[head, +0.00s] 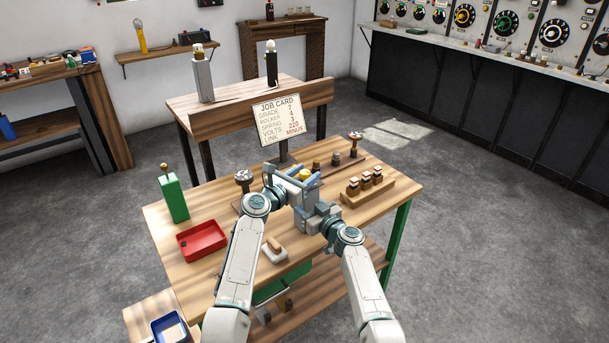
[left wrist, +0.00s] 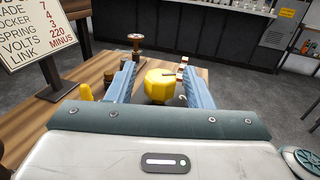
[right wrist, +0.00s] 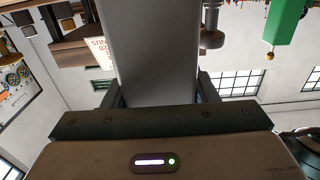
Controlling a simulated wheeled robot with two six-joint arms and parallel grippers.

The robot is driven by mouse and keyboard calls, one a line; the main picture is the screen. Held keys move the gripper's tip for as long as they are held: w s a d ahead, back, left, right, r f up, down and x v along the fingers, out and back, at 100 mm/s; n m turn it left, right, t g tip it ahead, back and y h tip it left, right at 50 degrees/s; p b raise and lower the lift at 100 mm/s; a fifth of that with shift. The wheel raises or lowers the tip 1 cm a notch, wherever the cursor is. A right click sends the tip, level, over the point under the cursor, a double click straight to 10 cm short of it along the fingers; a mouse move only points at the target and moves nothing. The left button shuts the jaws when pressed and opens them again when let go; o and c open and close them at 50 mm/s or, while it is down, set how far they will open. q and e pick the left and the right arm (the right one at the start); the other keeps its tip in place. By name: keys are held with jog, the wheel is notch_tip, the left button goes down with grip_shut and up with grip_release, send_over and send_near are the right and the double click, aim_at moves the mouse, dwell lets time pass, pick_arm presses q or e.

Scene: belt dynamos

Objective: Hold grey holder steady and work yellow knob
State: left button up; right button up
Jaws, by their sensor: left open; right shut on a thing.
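The yellow knob (head: 304,174) shows as a many-sided yellow cap with a dark line on top in the left wrist view (left wrist: 160,84). My left gripper (head: 291,178) is open, its blue fingers on either side of the knob with a gap at each side. The grey holder (head: 309,219) stands below the knob, near the middle of the bench. My right gripper (right wrist: 158,92) is shut on the grey holder, which fills the space between its fingers in the right wrist view (right wrist: 155,45). My left gripper and arm partly hide the knob and holder in the head view.
A job card (head: 280,120) stands behind the holder. A wooden block with several capped parts (head: 368,188) is to the right. A red tray (head: 202,241) and a green post (head: 173,197) stand at the left. A white-based piece (head: 273,250) lies in front.

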pick_arm(q)
jog(key=c, duration=1)
jog(key=shift+f+m+g+h, duration=0.1)
jog(key=shift+m+g+h, duration=0.2)
jog(key=m+g+h, duration=0.3)
jog(key=g, duration=0.1)
jog(key=shift+w+a, duration=0.1)
jog(key=shift+f+m+g+h, duration=0.1)
jog(key=shift+m+g+h, duration=1.1)
jog(key=shift+m+g, duration=0.9)
jog(key=shift+g, duration=0.4)
jog(key=o, duration=1)
